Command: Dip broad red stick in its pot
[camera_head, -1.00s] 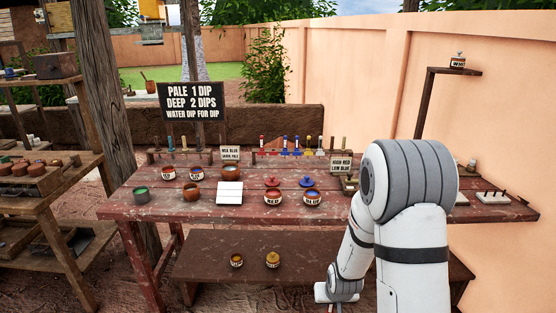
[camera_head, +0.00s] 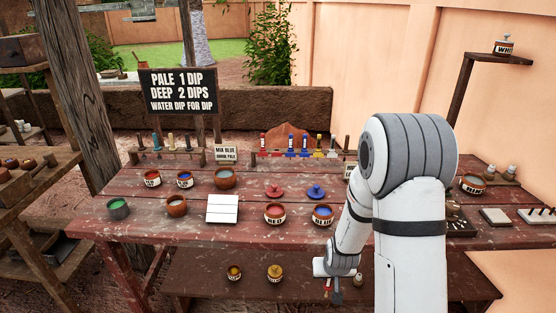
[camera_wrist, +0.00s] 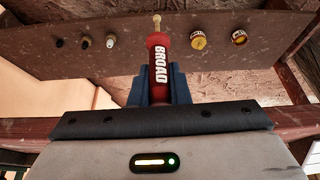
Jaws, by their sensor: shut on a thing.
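My gripper (camera_wrist: 158,92) is shut on the broad red stick (camera_wrist: 158,66), which has a red handle marked BROAD and a pale tip pointing away from the gripper. In the head view my gripper (camera_head: 338,266) hangs low at the table's front, beside the lower bench, partly hidden by my arm. An open pot with red contents (camera_head: 274,213) stands near the table's front edge, its label partly readable as RED. A smaller red pot (camera_head: 152,179) stands at the back left. The stick is apart from both.
A blue pot (camera_head: 322,215) stands right of the front red pot, with a red lid (camera_head: 274,191) and blue lid (camera_head: 316,192) behind. A white tile (camera_head: 222,208) lies left. Two yellow pots (camera_head: 234,272) (camera_head: 274,272) sit on the lower bench (camera_head: 205,277). A sign (camera_head: 180,92) stands behind.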

